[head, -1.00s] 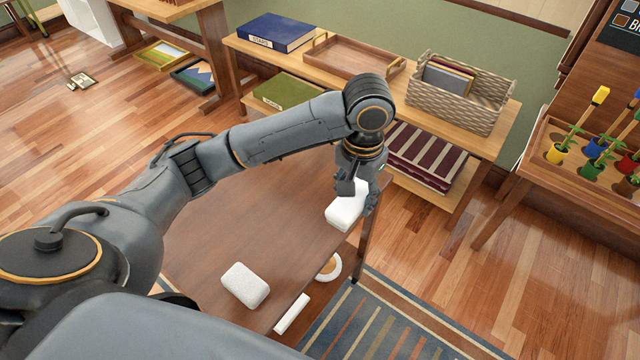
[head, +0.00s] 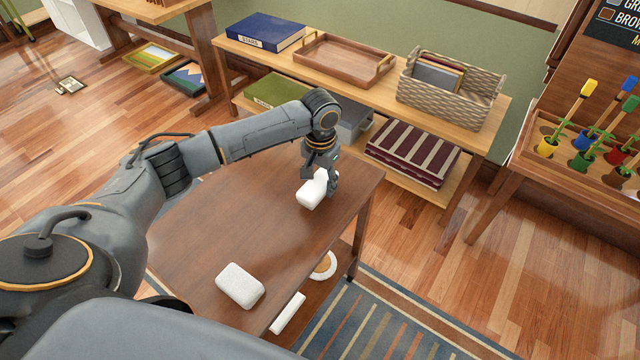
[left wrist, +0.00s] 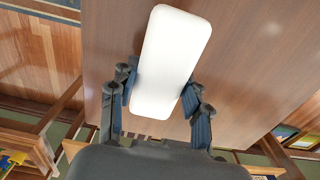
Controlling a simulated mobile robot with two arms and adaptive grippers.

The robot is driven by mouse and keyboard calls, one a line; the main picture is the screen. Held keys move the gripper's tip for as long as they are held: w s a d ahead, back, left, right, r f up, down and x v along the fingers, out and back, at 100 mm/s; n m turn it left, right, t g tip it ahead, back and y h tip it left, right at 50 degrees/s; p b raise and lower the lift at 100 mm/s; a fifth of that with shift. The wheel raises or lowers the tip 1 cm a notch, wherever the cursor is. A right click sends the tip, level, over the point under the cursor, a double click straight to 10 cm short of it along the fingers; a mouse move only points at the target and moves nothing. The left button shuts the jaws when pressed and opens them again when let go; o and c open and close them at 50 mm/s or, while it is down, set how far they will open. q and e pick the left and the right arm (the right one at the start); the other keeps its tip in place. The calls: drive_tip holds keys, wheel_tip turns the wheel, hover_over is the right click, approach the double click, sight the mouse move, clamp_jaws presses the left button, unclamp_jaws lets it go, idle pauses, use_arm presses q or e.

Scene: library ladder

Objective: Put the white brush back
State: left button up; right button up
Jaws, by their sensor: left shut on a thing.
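My left gripper (head: 320,185) is shut on a white, rounded block (head: 311,193) at the far right part of the brown table (head: 215,225). In the left wrist view the fingers (left wrist: 160,103) grip the long sides of the white block (left wrist: 172,60). I cannot tell whether the block touches the tabletop. A second white block (head: 240,286) lies on the table's near part. I cannot make out a white brush for certain. My right gripper is not in view.
A low shelf (head: 375,98) behind the table carries a blue box (head: 266,32), a wooden tray (head: 343,62) and a woven basket (head: 450,98). A white bar (head: 288,313) and a round white-rimmed thing (head: 325,265) show beneath the table's right edge. A striped rug (head: 400,320) lies at right.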

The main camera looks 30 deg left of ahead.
sight(320, 180)
use_arm(q)
drive_tip(key=shift+f, duration=0.65)
drive_tip(key=o, duration=1)
drive_tip(key=shift+f, duration=0.15)
wheel_tip(320, 180, up, 12)
drive_tip(key=shift+r, duration=0.2)
